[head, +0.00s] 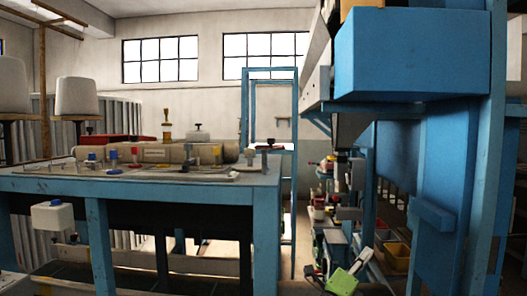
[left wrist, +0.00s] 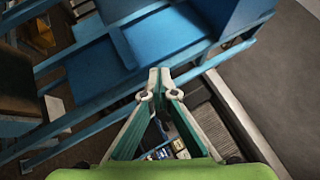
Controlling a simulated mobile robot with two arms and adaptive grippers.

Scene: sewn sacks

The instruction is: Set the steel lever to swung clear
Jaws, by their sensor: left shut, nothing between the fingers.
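My left gripper (left wrist: 159,73) is shut and empty in the left wrist view, its pale fingertips together in front of blue framework. In the head view my left gripper (head: 364,256) is small, low and right of centre, beside the blue rack and well away from the table. I cannot make out the steel lever for certain in either view. Several small fittings with coloured knobs, among them a blue knob (head: 113,155) and a red knob (head: 135,151), stand on the blue table, too small to tell apart. My right gripper is not in view.
The blue table (head: 150,187) fills the left of the head view, with a long rolled sack (head: 165,153) on top. A blue rack with a big blue bin (head: 412,52) stands close on the right. A narrow gap of floor lies between. Yellow bins (head: 396,256) sit low.

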